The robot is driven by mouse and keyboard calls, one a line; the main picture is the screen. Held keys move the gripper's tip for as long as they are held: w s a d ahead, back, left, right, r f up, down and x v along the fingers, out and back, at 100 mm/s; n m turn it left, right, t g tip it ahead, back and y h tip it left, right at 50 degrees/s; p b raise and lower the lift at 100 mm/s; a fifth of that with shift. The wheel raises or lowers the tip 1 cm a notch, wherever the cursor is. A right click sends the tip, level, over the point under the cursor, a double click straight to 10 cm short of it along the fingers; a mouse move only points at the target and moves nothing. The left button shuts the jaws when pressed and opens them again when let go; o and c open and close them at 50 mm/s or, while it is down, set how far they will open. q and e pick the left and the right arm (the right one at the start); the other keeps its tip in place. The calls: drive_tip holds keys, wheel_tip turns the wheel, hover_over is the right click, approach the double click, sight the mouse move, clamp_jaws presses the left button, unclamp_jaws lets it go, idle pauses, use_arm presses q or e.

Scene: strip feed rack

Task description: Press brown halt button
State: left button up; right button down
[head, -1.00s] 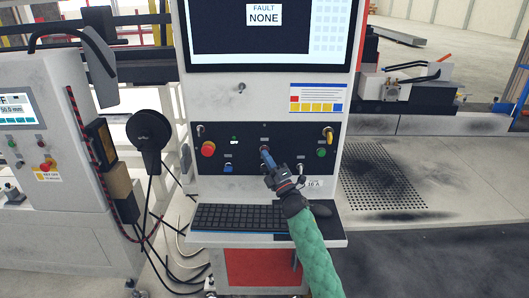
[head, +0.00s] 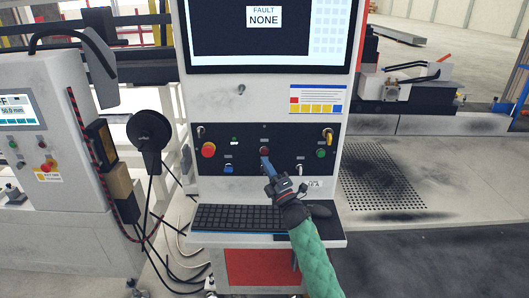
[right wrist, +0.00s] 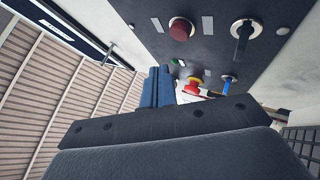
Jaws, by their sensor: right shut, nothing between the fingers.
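The brown halt button (head: 264,150) is a round reddish-brown cap in the upper middle of the black control panel (head: 285,137). It also shows near the top of the right wrist view (right wrist: 181,28). My right gripper (head: 265,161) is shut and empty, its blue fingertips just below the button in the head view. In the right wrist view the closed fingers (right wrist: 158,87) stand apart from the button. My left gripper is not in view.
A red emergency stop (head: 208,149) is left on the panel, a green button (head: 320,153) right. A blue selector (head: 228,168) sits lower left. A keyboard (head: 240,218) lies on the shelf below; a monitor (head: 270,66) reading FAULT NONE is above.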

drive_tip(key=shift+s, duration=1.05)
